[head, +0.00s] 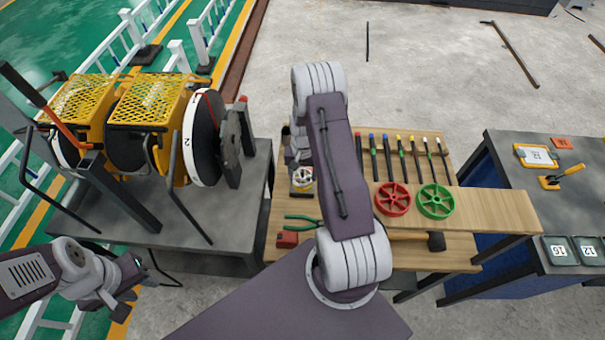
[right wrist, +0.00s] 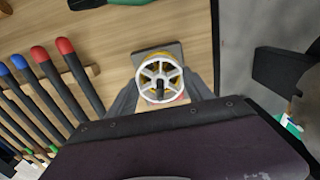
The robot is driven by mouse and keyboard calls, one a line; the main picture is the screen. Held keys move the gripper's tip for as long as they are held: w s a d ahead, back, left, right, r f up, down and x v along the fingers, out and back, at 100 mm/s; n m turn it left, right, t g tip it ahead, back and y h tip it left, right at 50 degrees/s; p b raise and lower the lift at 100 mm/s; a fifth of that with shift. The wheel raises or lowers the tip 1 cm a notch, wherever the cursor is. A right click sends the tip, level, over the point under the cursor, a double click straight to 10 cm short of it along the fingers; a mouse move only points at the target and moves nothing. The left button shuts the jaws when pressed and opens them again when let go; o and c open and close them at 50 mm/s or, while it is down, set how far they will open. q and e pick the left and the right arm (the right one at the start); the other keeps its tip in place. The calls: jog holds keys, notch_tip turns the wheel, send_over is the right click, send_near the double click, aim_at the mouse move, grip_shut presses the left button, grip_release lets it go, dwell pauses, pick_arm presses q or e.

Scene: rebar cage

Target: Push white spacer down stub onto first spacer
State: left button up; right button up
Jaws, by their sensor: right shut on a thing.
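The white spacer (right wrist: 146,72), a spoked wheel, sits around the dark upright stub (right wrist: 161,88) in the right wrist view. A yellow spacer (right wrist: 150,55) shows just beneath it; any gap between them cannot be told. The stub stands on a grey square plate (right wrist: 174,50). My right gripper (right wrist: 163,84) is shut on the white spacer, with a finger at either side. In the head view the white spacer (head: 302,177) shows left of my right arm, which hides most of that gripper. My left gripper (head: 132,287) is at the lower left, away from the bench; its jaws are unclear.
On the wooden bench (head: 500,212) lie a red wheel (head: 393,199), a green wheel (head: 435,201), several bars (head: 388,158), green-handled pliers (head: 302,222) and a hammer (head: 437,241). A grey table with yellow-framed reels (head: 203,137) stands left. Another dark table (head: 530,195) stands right.

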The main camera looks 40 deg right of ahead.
jog(key=shift+f, duration=0.4)
jog(key=o, duration=1.6)
jog(key=shift+o, duration=0.2)
jog(key=shift+r+b, duration=0.4)
notch_tip(320, 180, up, 8)
jog(key=shift+r+b, duration=0.2)
jog(key=shift+b, duration=0.75)
